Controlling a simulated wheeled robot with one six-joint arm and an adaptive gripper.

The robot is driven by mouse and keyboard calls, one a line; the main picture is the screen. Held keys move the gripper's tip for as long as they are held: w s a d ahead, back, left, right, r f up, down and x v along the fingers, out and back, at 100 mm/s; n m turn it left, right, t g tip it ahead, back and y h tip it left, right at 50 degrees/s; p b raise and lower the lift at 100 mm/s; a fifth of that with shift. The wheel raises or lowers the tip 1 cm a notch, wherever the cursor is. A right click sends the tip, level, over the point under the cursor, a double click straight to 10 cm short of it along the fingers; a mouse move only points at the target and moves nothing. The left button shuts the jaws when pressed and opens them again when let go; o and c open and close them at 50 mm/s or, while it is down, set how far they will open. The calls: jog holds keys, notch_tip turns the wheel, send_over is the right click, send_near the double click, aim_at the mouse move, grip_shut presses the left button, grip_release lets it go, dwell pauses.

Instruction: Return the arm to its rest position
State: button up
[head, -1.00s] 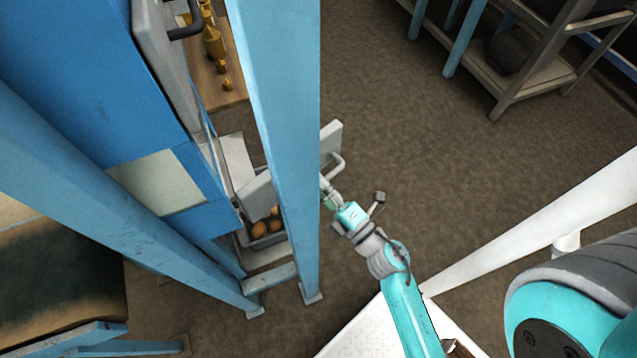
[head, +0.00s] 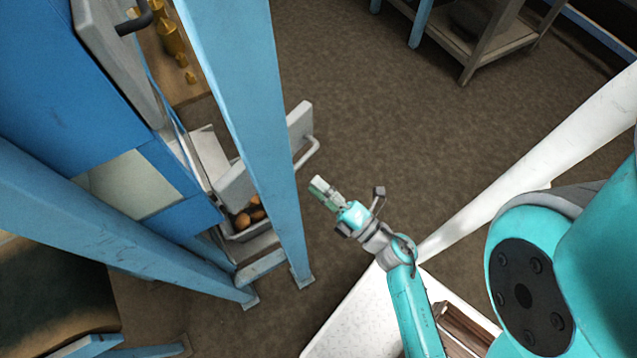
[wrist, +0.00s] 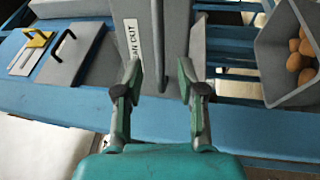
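My arm reaches from the lower right in the head view, and my gripper (head: 318,186) is clear of the drawer handle (head: 309,153), a short gap to its right. In the wrist view my gripper (wrist: 160,85) shows two green fingers spread apart with nothing held between them. Beyond the fingers is a grey panel (wrist: 155,20) with a label of which "AN OUT" can be read.
An open drawer (head: 238,186) with several brown round things stands left of my gripper, partly behind a blue post (head: 250,110). A blue cabinet (head: 60,110) stands at the left. Bare floor (head: 400,110) lies to the right, with a shelf rack (head: 480,45) at the back.

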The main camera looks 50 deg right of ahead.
dwell(0.4)
jog(key=s+a+r+m+g, duration=0.2)
jog(key=s+a+m, duration=0.1)
jog(key=s+m, duration=0.6)
jog(key=s+a+r+m+g, duration=0.2)
jog(key=s+a+m+g, duration=0.1)
jog(key=s+m, duration=0.6)
jog(key=shift+s+a+r, duration=0.15)
jog(key=shift+a+r, duration=0.25)
jog(key=shift+a, duration=0.4)
jog(key=shift+a, duration=0.1)
